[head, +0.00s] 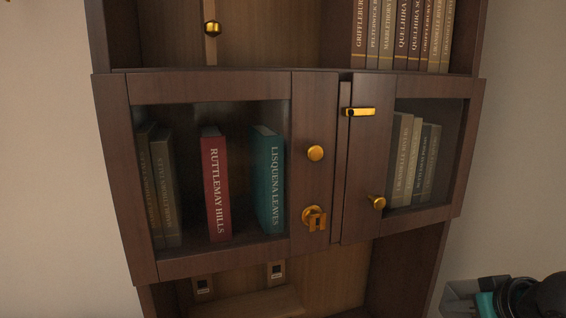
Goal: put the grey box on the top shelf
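A grey box (455,298) is at the bottom right corner, partly cut off by the frame edge. A dark wooden bookcase (110,150) fills the middle. An open shelf (265,62) shows above its glass doors; I cannot tell whether it is the top one, as the bookcase runs out of the frame.
The left glass door (210,90) looks shut, with books behind it. The right door (365,150) has brass hardware and does not sit flush with the left. Several books (400,35) fill the upper shelf's right side; its middle looks clear. A lower open compartment (325,285) shows below.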

